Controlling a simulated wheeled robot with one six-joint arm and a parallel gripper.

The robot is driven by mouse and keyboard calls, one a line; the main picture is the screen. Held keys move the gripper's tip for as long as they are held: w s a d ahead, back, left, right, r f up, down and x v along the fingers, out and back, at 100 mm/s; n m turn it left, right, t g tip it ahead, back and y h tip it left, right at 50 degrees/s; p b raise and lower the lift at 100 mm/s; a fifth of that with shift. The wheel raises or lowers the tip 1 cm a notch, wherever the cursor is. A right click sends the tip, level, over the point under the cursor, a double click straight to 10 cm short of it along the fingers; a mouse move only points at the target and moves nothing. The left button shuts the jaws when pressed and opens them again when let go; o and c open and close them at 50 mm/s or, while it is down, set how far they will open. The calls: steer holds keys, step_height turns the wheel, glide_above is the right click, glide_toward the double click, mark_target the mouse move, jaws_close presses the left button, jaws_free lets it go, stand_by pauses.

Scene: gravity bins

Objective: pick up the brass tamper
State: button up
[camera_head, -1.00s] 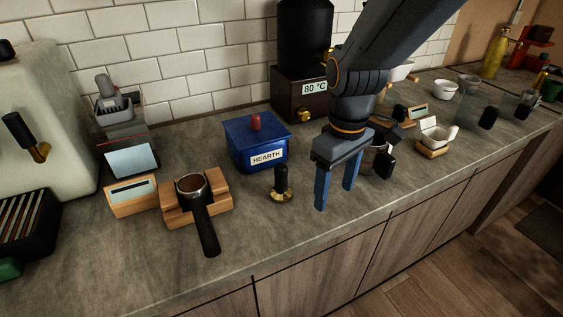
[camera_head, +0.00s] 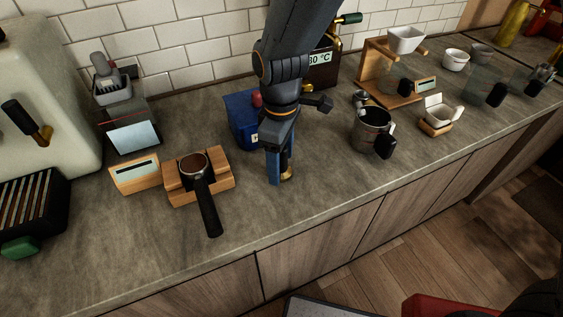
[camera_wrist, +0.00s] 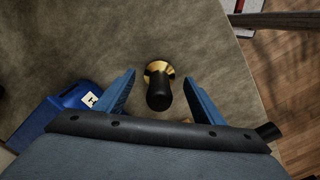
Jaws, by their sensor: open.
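The brass tamper has a black upright handle and a round brass base. In the wrist view the tamper (camera_wrist: 159,88) stands on the counter in the gap between my fingers, slightly beyond their tips. In the head view only part of its brass base (camera_head: 287,174) shows, behind my gripper's fingers. My gripper (camera_head: 281,180) points down over the tamper with its blue fingers apart. It also shows in the wrist view (camera_wrist: 160,82), open, with nothing clamped between the fingers.
A blue box (camera_head: 240,118) stands just behind my gripper. A portafilter (camera_head: 205,195) rests on a wooden stand to the left. A dark metal pitcher (camera_head: 371,130) stands to the right. The counter's front edge is near, with bare counter before it.

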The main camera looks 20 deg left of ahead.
steer(key=shift+f, duration=0.7)
jaws_close()
steer(key=shift+w, duration=0.1)
step_height(320, 180, up, 10)
steer(key=shift+r+b, duration=0.1)
steer(key=shift+b, duration=1)
